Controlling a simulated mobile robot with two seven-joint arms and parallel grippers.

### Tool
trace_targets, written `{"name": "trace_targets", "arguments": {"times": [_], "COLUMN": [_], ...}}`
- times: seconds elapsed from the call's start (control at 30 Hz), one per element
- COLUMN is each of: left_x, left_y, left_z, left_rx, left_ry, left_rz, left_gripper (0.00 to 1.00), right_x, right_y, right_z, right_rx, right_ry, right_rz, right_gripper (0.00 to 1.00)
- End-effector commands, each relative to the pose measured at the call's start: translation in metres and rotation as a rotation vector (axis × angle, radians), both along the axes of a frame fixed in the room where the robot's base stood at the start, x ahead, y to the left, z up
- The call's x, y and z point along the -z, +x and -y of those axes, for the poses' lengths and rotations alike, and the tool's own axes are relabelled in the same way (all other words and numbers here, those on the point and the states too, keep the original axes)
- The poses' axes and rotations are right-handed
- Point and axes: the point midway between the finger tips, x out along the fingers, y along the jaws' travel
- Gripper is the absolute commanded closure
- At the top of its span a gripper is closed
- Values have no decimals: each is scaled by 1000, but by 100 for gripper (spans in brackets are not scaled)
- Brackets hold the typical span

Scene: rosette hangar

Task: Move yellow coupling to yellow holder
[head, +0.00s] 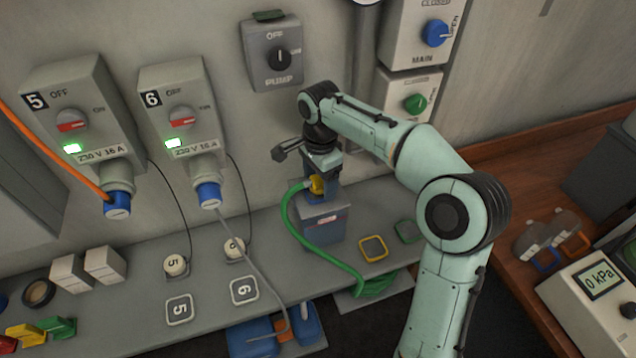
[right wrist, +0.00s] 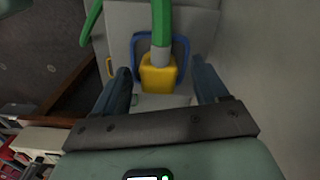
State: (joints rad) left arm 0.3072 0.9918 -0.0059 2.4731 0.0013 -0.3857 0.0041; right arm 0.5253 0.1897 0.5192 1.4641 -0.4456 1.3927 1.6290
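The yellow coupling (head: 317,186) is on the end of a green hose, at a grey-blue box on the bench. In the right wrist view the yellow coupling (right wrist: 158,74) is between the fingers, in front of a blue frame (right wrist: 181,46). My right gripper (head: 320,188) is at the coupling; in its wrist view the fingers (right wrist: 163,92) stand apart, with a gap on each side of the coupling. The yellow holder (head: 373,249), a square yellow outline, lies on the bench to the right of the box. My left gripper is not in view.
The green hose (head: 312,247) loops from the coupling down over the bench edge. A green outline (head: 408,231) lies right of the yellow one. The grey-blue box (head: 322,222) stands near the wall. A grey cable (head: 250,268) hangs to the left. Wall switch boxes are above.

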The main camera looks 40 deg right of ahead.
Motion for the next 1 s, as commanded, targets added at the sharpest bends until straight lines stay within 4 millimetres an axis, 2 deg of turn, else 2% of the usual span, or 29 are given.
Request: {"name": "trace_targets", "arguments": {"times": [0.03,0.1,0.17,0.47,0.5,0.53,0.8,1.0], "left_x": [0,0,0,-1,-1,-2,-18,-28], "left_y": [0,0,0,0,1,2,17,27], "left_z": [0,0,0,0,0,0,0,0], "left_rx": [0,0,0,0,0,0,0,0], "left_ry": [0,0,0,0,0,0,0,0], "left_rz": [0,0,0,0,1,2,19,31], "left_gripper": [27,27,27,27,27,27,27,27], "right_x": [0,0,0,-2,-6,-9,-63,-93], "right_y": [0,0,0,0,1,1,2,2], "right_z": [0,0,0,0,0,0,-1,0], "right_rx": [0,0,0,0,0,0,0,-1], "right_ry": [0,0,0,-1,-1,-1,0,0], "right_rz": [0,0,0,2,3,4,9,5], "right_gripper": [40,63,80,80,86,86,86,86]}}
